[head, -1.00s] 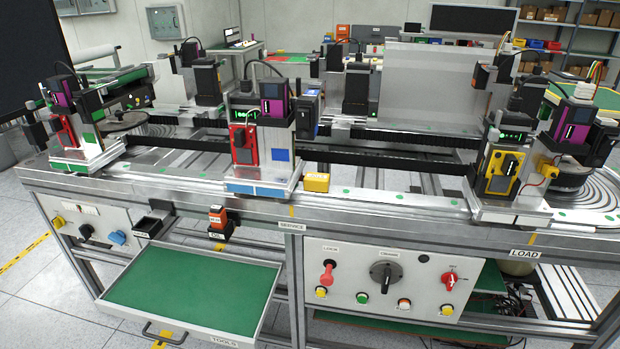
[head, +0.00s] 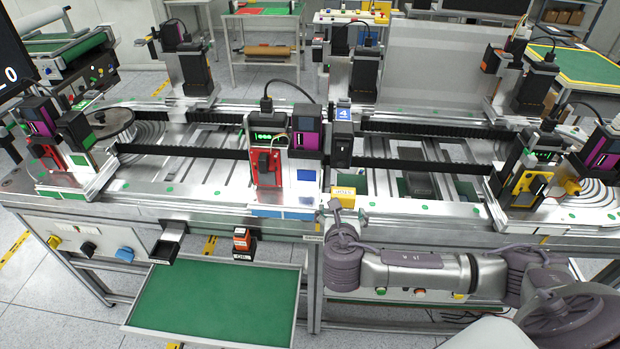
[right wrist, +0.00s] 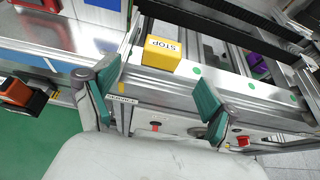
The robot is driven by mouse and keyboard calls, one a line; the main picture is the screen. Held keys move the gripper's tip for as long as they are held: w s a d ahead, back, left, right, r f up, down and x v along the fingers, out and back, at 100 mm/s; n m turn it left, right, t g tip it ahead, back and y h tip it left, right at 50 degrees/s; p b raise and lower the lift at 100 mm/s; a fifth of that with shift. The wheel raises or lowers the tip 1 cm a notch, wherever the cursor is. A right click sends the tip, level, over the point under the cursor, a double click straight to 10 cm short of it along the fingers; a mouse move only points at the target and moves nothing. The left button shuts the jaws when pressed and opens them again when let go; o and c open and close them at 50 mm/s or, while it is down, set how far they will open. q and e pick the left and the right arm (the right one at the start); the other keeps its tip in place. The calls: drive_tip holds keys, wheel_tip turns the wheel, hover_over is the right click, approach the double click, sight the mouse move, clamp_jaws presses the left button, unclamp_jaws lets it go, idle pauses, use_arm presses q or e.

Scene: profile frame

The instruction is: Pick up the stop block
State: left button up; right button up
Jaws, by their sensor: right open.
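The stop block is a small yellow block (head: 344,195) with STOP lettering. It sits on the front rail of the metal frame, right of the red and white station. In the right wrist view the block (right wrist: 161,55) lies just beyond and between my right gripper's two teal-padded fingers. My right gripper (right wrist: 158,80) is open and empty, apart from the block. In the head view my right gripper (head: 340,225) is just in front of the block, at the frame's edge, its fingers mostly hidden. My left gripper is not in view.
The red and white station (head: 283,160) stands close left of the block, a station with a yellow bracket (head: 525,185) farther right. A green-lined drawer (head: 215,300) sticks out below. A small orange block (head: 241,238) is on a holder above it. The rail right of the block is clear.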

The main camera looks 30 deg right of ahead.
sight(343, 191)
drive_tip(key=x, duration=0.4)
drive_tip(key=p+x, duration=0.1)
drive_tip(key=x, duration=0.2)
drive_tip(key=shift+d+r, duration=0.25)
drive_tip(key=shift+r, duration=0.15)
drive_tip(key=shift+w+d+f, duration=0.15)
drive_tip(key=shift+w+f, duration=0.1)
drive_tip(key=shift+w, duration=0.2)
drive_tip(key=shift+w+d+f+p, duration=0.15)
drive_tip(key=shift+w+d+p, duration=0.1)
drive_tip(key=shift+p, duration=0.05)
drive_tip(key=x, duration=0.1)
drive_tip(key=p+x, duration=0.1)
drive_tip(key=x, duration=0.1)
drive_tip(key=shift+d+f, duration=0.2)
drive_tip(key=shift+f, duration=0.2)
drive_tip(key=shift+w+d+f, duration=0.15)
drive_tip(key=shift+w+f, duration=0.1)
drive_tip(key=shift+w, duration=0.15)
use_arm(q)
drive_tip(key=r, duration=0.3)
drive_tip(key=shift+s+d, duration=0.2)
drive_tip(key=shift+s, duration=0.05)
use_arm(e)
drive_tip(key=shift+s, duration=0.1)
drive_tip(key=c, duration=1.1)
